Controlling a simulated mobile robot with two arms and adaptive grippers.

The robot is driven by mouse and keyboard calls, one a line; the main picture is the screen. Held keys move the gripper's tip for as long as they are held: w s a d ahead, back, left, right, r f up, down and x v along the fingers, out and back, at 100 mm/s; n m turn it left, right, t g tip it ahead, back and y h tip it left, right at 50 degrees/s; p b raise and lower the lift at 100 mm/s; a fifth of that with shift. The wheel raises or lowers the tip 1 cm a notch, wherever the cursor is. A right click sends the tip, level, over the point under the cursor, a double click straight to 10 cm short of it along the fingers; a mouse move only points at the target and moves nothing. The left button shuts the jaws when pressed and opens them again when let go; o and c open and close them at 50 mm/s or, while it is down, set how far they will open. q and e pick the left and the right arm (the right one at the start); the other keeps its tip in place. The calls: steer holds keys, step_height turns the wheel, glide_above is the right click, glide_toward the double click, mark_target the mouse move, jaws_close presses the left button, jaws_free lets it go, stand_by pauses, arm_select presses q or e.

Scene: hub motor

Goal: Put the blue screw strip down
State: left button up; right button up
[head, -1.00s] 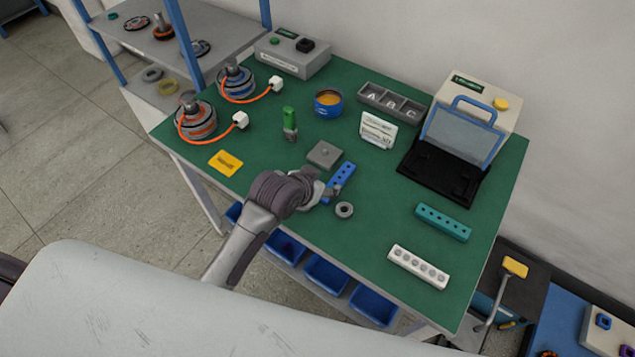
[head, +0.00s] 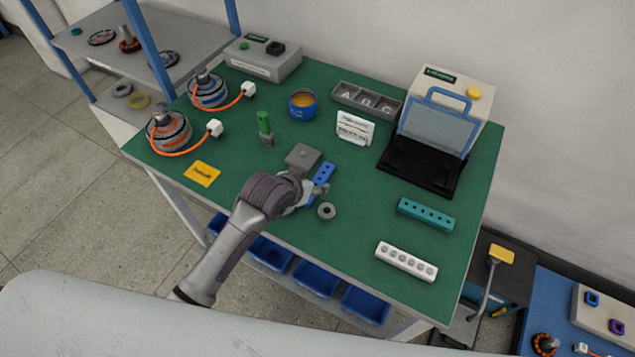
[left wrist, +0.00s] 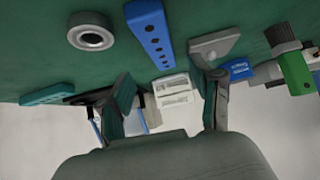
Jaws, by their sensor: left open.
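The blue screw strip (head: 324,172) lies on the green mat of the workbench, and its near end is partly hidden by my left gripper in the head view. In the left wrist view the strip (left wrist: 152,35) shows as a blue bar with a row of dark holes. My left gripper (head: 316,191) is over the strip's near end. In the left wrist view its two fingers (left wrist: 166,95) are spread with nothing held between them. Whether a finger touches the strip cannot be told. My right gripper is not in view.
A grey block (head: 303,157) is beside the strip and a grey ring (head: 326,211) lies close to the gripper. A teal strip (head: 426,214) and a white strip (head: 406,262) lie to the right. The mat between is clear.

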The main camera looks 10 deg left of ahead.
mark_target(317, 182)
arm_select(q)
steer(key=x, duration=0.5)
steer(key=shift+w+a+f+p, duration=0.1)
steer(key=shift+f+p, duration=0.2)
steer(key=shift+f, duration=0.05)
jaws_close()
